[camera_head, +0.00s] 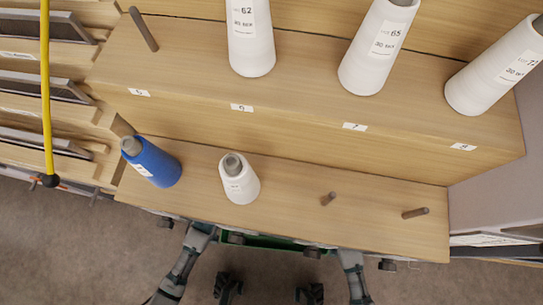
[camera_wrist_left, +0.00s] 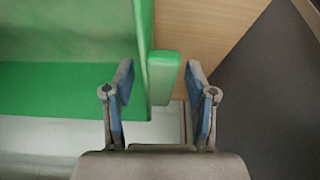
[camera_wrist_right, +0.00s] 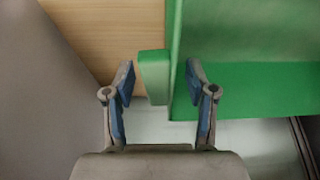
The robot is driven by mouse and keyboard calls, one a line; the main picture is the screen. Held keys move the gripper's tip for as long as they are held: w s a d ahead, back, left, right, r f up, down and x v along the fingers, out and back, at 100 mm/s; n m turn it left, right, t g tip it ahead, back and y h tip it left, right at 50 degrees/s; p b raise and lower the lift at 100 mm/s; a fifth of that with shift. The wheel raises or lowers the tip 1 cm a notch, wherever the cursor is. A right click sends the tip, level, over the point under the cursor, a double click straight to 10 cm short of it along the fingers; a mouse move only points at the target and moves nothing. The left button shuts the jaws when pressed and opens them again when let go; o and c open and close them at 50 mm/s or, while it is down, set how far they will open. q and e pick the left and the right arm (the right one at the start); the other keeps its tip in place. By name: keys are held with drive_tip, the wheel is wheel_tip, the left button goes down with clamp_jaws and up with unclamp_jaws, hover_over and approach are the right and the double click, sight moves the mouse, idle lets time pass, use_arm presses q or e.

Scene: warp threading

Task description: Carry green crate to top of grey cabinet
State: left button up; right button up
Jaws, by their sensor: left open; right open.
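The green crate (camera_head: 265,241) shows only as a thin strip below the front shelf edge in the head view; the rest is hidden under the shelf. In the left wrist view its end wall (camera_wrist_left: 144,45) and tab-like handle are close up. My left gripper (camera_wrist_left: 159,80) is open, with the handle between its fingertips. My right gripper (camera_wrist_right: 159,80) is open, with the crate's other handle (camera_wrist_right: 154,75) between its fingertips. I cannot identify the grey cabinet for certain.
A stepped wooden rack (camera_head: 300,175) fills the head view above the crate. It carries a blue cone (camera_head: 155,165), a small white cone (camera_head: 239,180), several larger white cones and bare pegs. A grey panel (camera_head: 488,180) stands at right; a yellow cord (camera_head: 45,90) hangs at left.

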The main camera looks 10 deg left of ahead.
use_arm(q)
clamp_jaws()
use_arm(e)
clamp_jaws()
